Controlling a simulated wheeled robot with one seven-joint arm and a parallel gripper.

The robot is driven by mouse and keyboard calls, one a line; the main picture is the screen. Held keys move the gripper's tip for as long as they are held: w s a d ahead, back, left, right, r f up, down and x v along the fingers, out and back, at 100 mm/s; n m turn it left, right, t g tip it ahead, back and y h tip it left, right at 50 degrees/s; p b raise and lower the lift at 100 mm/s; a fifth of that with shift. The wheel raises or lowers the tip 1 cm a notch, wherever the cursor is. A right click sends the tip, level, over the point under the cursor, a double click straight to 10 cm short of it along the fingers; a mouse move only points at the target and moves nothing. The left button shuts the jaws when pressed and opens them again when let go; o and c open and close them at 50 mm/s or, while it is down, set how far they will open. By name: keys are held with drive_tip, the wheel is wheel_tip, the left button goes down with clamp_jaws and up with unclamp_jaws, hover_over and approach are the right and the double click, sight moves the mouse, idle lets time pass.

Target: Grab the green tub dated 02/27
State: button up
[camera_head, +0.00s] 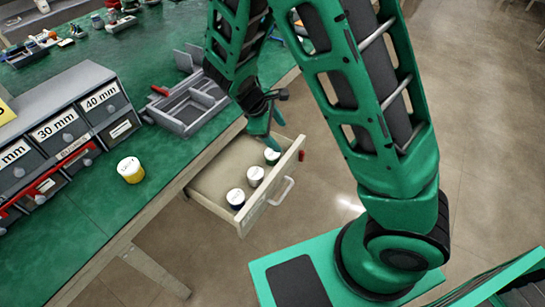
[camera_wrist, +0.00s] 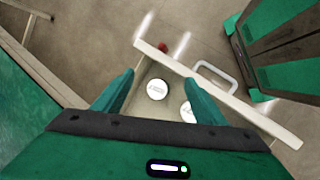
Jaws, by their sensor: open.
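Three tubs with white lids stand in an open drawer. The far tub (camera_head: 272,156) looks green on its side, the middle tub (camera_head: 255,176) looks dark red or brown, and the near tub (camera_head: 236,199) is dark blue. The lid writing is too small to read. My gripper (camera_head: 272,132) is open and empty above the far end of the drawer. In the wrist view, one white lid (camera_wrist: 157,90) shows between the fingers of my gripper (camera_wrist: 160,78), below them and apart. A second lid (camera_wrist: 186,112) is partly hidden by the right finger.
The drawer front (camera_head: 270,190) with its handle (camera_head: 283,191) borders the tubs. A yellow tub (camera_head: 130,170) stands on the green bench (camera_head: 100,215). A grey tray (camera_head: 187,105) and labelled drawer units (camera_head: 62,130) are also there. A small red thing (camera_head: 301,155) is beside the drawer.

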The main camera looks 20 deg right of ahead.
sight(271, 153)
drive_tip(key=a+f+n+t+h, duration=0.1)
drive_tip(key=a+f+n, duration=0.1)
drive_tip(key=f+n, duration=0.1)
drive_tip(key=a+f+n+t+h, duration=0.1)
drive_tip(key=a+f+n, duration=0.2)
drive_tip(key=a+f+n+t+h, duration=0.1)
drive_tip(key=a+f+n+t, duration=0.1)
drive_tip(key=a+f+n, duration=0.1)
drive_tip(key=shift+s+n, duration=0.1)
drive_tip(key=shift+n, duration=0.4)
drive_tip(key=shift+s+a+f+n+t+h, duration=0.2)
drive_tip(key=shift+n+t+h, duration=0.25)
drive_tip(key=shift+n, duration=0.25)
drive_tip(key=shift+s+a+f+n+t+h, duration=0.1)
drive_tip(key=shift+a+n+t+h, duration=0.05)
drive_tip(key=shift+n+t, duration=0.35)
drive_tip(key=shift+s+a+f+n+t+h, duration=0.15)
drive_tip(key=shift+n+t, duration=0.1)
drive_tip(key=shift+n, duration=0.35)
drive_tip(key=shift+x, duration=5.4)
drive_tip(key=shift+d+r, duration=0.15)
drive_tip(key=c, duration=1.2)
